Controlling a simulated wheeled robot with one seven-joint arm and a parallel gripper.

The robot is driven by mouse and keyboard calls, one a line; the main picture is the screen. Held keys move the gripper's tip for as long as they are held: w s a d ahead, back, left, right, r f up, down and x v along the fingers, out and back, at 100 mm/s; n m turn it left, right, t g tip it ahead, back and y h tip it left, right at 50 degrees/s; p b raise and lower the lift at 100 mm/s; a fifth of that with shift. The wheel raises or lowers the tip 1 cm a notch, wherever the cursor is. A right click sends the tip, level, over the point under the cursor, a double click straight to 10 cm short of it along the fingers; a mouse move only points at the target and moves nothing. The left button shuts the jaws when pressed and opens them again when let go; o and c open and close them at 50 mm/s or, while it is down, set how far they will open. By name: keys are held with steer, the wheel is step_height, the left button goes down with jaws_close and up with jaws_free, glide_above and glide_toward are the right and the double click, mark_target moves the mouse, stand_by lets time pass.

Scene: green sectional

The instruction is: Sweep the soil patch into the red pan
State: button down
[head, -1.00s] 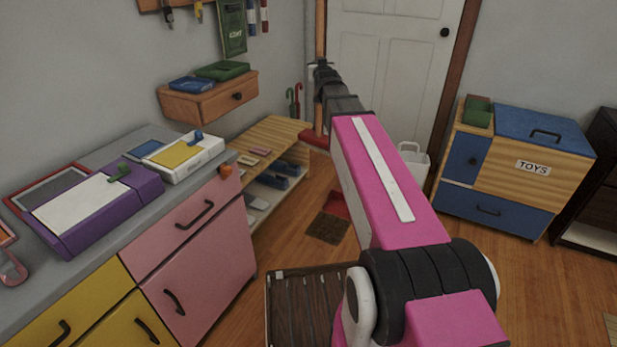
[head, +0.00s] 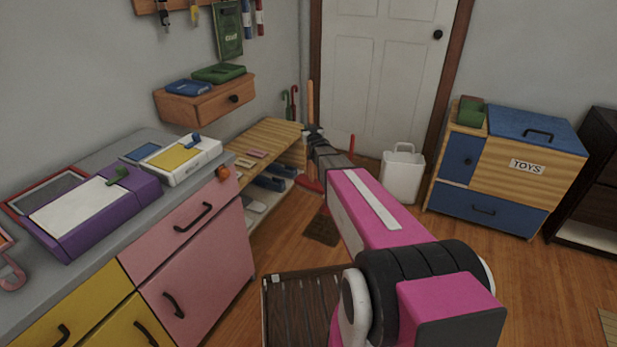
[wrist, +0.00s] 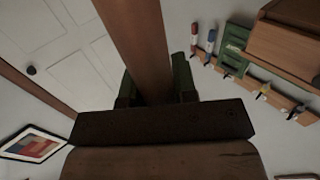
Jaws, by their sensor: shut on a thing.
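My gripper (head: 314,133) is shut on the wooden broom handle (head: 310,98). In the wrist view the handle (wrist: 140,50) runs between the two dark green fingers (wrist: 156,85). The red broom head (head: 309,183) shows beside my arm, low in front of the shelf; whether it touches the floor I cannot tell. The dark brown soil patch (head: 321,230) lies on the wood floor, nearer to me than the broom head. A sliver of the red pan (head: 325,209) shows at the patch's far edge; my pink arm hides most of it.
A low wooden shelf (head: 262,143) and pink cabinet (head: 200,265) stand left of the patch. A white bin (head: 402,176) stands by the door. A dark slatted mat (head: 300,310) lies nearer to me. A toy cabinet (head: 505,170) is right. Floor between is clear.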

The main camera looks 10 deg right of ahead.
steer(key=shift+n+y, duration=0.5)
steer(key=shift+y, duration=0.4)
steer(key=f, duration=0.8)
steer(key=s+f, duration=0.1)
steer(key=f, duration=0.6)
steer(key=s+a+f, duration=0.1)
steer(key=f, duration=0.7)
steer(key=shift+f, duration=0.3)
steer(key=shift+s+f, duration=0.15)
steer(key=shift+f, duration=0.05)
